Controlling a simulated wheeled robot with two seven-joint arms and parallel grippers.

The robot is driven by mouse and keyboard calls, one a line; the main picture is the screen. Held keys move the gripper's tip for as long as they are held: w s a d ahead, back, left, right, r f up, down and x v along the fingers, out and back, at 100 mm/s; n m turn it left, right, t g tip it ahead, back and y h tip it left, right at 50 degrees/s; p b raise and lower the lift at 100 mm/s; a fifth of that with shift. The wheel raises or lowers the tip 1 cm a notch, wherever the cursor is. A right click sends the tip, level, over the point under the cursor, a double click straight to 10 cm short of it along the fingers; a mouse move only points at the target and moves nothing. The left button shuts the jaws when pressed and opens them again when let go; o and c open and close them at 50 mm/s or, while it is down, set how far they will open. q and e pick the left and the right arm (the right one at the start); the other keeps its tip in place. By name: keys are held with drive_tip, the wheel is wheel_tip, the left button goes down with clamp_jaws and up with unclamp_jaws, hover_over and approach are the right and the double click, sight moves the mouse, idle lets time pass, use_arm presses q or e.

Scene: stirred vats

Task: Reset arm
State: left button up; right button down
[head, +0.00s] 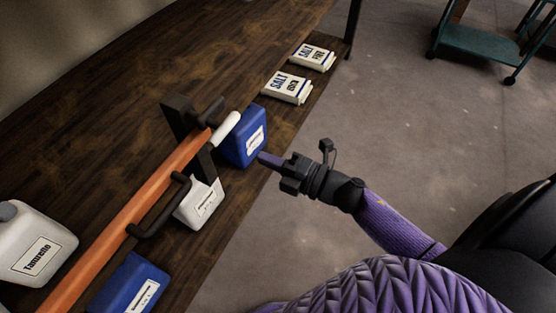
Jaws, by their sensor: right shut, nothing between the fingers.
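My right gripper (268,160) is shut and empty. It is off the table's front edge, with its fingertips close to a blue container (245,135) in the head view; I cannot tell whether they touch. My right arm comes in from the lower right. My left gripper is not in view.
A wooden table (110,90) bears a long orange bar (125,220) with black handles, a white container (200,203), a second blue container (130,285), a white jug (35,245) and salt packs (288,88) (312,57). A green cart (480,45) stands beyond open floor.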

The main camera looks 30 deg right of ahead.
drive_tip(key=s+d+f+m+g+h, duration=0.25)
drive_tip(key=s+f+m+h, duration=0.35)
drive_tip(key=f, duration=0.5)
drive_tip(key=s+d+f+m+g+h, duration=0.25)
drive_tip(key=s+f+m, duration=0.25)
drive_tip(key=f+m, duration=0.5)
drive_tip(key=s+a+f+m+g+h, duration=0.1)
drive_tip(key=s+f+m+g, duration=0.2)
drive_tip(key=s+f, duration=0.3)
drive_tip(key=s+a+f+m+g+h, duration=0.1)
drive_tip(key=s+f+m+g, duration=0.2)
drive_tip(key=s, duration=1.4)
wheel_tip(320, 180, down, 3)
drive_tip(key=g, duration=0.3)
drive_tip(key=shift+a, duration=0.15)
drive_tip(key=shift+w, duration=0.1)
